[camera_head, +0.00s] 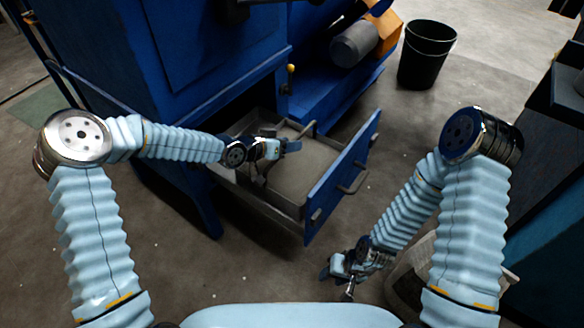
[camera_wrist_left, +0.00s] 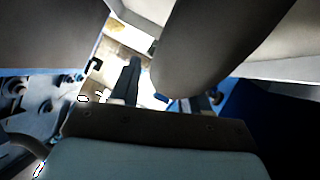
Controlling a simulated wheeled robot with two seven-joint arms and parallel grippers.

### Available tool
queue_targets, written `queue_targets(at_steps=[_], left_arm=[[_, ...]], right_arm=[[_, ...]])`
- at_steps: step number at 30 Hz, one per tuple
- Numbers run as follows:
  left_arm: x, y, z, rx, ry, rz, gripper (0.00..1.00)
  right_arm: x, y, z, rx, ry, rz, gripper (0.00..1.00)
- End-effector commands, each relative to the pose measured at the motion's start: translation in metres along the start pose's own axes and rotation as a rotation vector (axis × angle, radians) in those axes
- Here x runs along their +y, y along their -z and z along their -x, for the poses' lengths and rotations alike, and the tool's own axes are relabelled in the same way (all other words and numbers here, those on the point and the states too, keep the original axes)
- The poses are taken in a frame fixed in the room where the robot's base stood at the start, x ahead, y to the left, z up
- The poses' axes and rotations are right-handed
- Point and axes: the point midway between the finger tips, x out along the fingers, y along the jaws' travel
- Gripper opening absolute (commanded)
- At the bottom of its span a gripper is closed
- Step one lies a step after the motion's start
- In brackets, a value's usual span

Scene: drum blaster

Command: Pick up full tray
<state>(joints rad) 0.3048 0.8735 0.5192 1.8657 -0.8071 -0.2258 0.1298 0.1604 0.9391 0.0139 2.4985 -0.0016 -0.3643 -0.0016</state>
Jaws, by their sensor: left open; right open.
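The tray (camera_head: 262,205) is a grey, drawer-like box pulled out of the bottom of the blue machine. Its inside looks filled with a flat grey-brown mass, and a bar handle stands up at its far side. My left gripper (camera_head: 287,147) is open above the tray's back part, close to that handle; I cannot tell whether it touches. In the left wrist view, its fingers (camera_wrist_left: 168,88) are apart, with a rounded grey shape in front of them. My right gripper (camera_head: 340,272) is open and low, in front of the drawer and away from the tray.
The blue drawer front (camera_head: 343,180) with handles stands at the tray's right. The blue machine (camera_head: 180,65) rises behind, with a leg (camera_head: 205,205) left of the tray. A black bin (camera_head: 427,58) stands at the back right. A dark bench edge is at far right. The floor (camera_head: 210,270) in front is clear.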

Motion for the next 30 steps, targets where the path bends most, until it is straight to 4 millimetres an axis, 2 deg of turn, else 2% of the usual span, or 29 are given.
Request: queue_targets(at_steps=[8, 18, 30], left_arm=[[-0.0004, -0.0003, -0.0058, 0.0, 0.001, 0.001, 0.46], [-0.0004, -0.0003, -0.0055, 0.0, 0.001, 0.001, 0.0], [-0.0007, -0.0002, -0.0054, 0.0, 0.001, 0.0, 0.0]], right_arm=[[0.0, 0.0, 0.0, 0.0, 0.0, 0.0, 0.43], [-0.0001, 0.0, -0.0001, 0.0, 0.0, 0.0, 0.43], [0.0, 0.0, -0.0001, 0.0, 0.0, 0.0, 0.43]])
